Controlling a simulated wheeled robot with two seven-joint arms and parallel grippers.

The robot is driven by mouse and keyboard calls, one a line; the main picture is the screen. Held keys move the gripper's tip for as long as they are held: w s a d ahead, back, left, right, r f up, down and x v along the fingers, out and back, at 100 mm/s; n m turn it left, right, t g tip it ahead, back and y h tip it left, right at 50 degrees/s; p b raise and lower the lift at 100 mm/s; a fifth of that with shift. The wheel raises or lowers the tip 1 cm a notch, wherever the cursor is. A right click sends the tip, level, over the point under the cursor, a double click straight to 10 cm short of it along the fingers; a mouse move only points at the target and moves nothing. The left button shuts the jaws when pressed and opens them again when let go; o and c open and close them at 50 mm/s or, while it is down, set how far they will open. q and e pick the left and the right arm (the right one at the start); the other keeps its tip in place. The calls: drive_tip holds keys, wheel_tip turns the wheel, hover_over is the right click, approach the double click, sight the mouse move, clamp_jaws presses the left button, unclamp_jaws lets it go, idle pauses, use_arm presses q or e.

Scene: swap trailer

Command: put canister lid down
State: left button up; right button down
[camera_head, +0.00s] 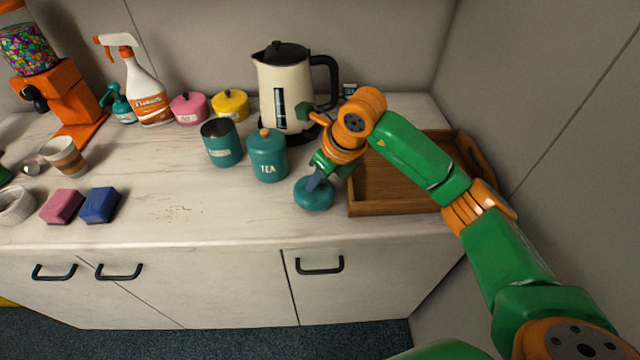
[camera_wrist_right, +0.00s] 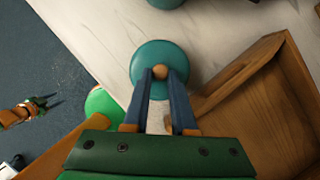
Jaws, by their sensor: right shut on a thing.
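The teal canister lid (camera_head: 313,194) with a wooden knob is at the counter's front, just left of the wooden tray. My right gripper (camera_head: 318,181) is shut on its knob. In the right wrist view the lid (camera_wrist_right: 160,56) shows between the two blue fingers (camera_wrist_right: 160,73), close over the counter; I cannot tell whether it touches the surface. An open teal canister (camera_head: 222,143) without a lid stands behind it to the left. A teal canister marked TEA (camera_head: 267,157) with its lid on stands beside that one. My left gripper is not in view.
A wooden tray (camera_head: 390,207) lies right of the lid. A cream kettle (camera_head: 283,92) stands at the back. Pink (camera_head: 190,108) and yellow (camera_head: 230,104) pots, a spray bottle (camera_head: 146,85) and sponges (camera_head: 99,205) stand to the left. The counter's front middle is clear.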

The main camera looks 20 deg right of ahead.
sight(318, 189)
wheel_tip(318, 189, down, 3)
drive_tip(key=shift+w+r+p, duration=0.1)
drive_tip(key=shift+p, duration=0.65)
drive_tip(key=shift+w+f, duration=0.1)
drive_tip(key=shift+f, duration=0.25)
drive_tip(key=shift+f+b, duration=0.15)
drive_tip(key=shift+b, duration=0.2)
drive_tip(key=c, duration=0.7)
unclamp_jaws()
drive_tip(key=shift+r+p, duration=0.35)
drive_tip(key=shift+s+d+r, duration=0.1)
drive_tip(key=shift+s+r, duration=0.1)
drive_tip(key=shift+r, duration=0.15)
drive_tip(key=b+v, duration=0.1)
drive_tip(key=v, duration=1)
drive_tip(key=shift+b, duration=0.35)
